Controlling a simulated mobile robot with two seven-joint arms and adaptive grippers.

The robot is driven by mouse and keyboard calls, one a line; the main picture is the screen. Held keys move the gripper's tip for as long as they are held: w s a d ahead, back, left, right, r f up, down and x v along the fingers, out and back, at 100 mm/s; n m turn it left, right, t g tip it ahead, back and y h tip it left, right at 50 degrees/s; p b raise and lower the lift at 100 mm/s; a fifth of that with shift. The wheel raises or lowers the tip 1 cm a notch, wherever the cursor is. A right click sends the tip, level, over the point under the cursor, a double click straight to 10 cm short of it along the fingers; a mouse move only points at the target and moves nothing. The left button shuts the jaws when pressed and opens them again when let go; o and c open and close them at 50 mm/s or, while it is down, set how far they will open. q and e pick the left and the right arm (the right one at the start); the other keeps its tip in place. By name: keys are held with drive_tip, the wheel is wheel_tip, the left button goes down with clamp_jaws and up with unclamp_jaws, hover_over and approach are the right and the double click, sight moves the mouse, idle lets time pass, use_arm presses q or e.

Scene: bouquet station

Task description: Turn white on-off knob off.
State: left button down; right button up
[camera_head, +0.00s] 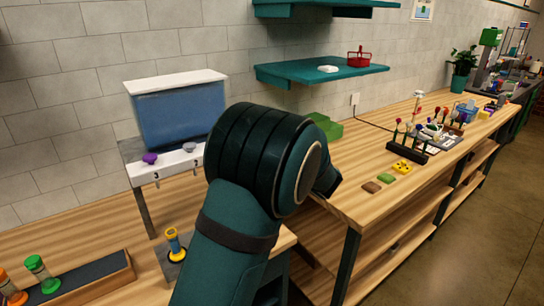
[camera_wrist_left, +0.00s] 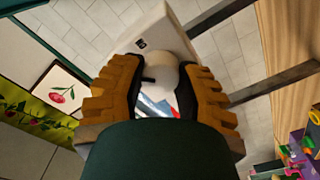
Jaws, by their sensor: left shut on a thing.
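In the left wrist view, my left gripper (camera_wrist_left: 172,88) has its ridged orange fingers closed on both sides of a rounded white knob (camera_wrist_left: 168,76). A small dark peg shows at the knob's side. The knob is in front of a pale box-like face (camera_wrist_left: 150,40) with a small dark mark. In the head view, a white knob (camera_head: 189,147) sits beside a purple knob on the front of a blue-tank dispenser (camera_head: 180,118). Whether it is the gripped knob I cannot tell. My dark green arm hides the gripper there. My right gripper is not seen.
The purple knob (camera_head: 150,158) is left of the white one. A rack with coloured-cap bottles (camera_head: 105,278) and a yellow-blue object (camera_head: 173,243) stand in front. Teal shelves (camera_head: 320,71) hang on the wall. Flowers and blocks occupy the right bench.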

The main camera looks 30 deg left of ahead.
use_arm(q)
drive_tip(key=n+b, duration=0.9)
drive_tip(key=b, duration=0.1)
idle(0.3)
drive_tip(key=shift+r, duration=0.1)
drive_tip(key=c, duration=0.5)
unclamp_jaws()
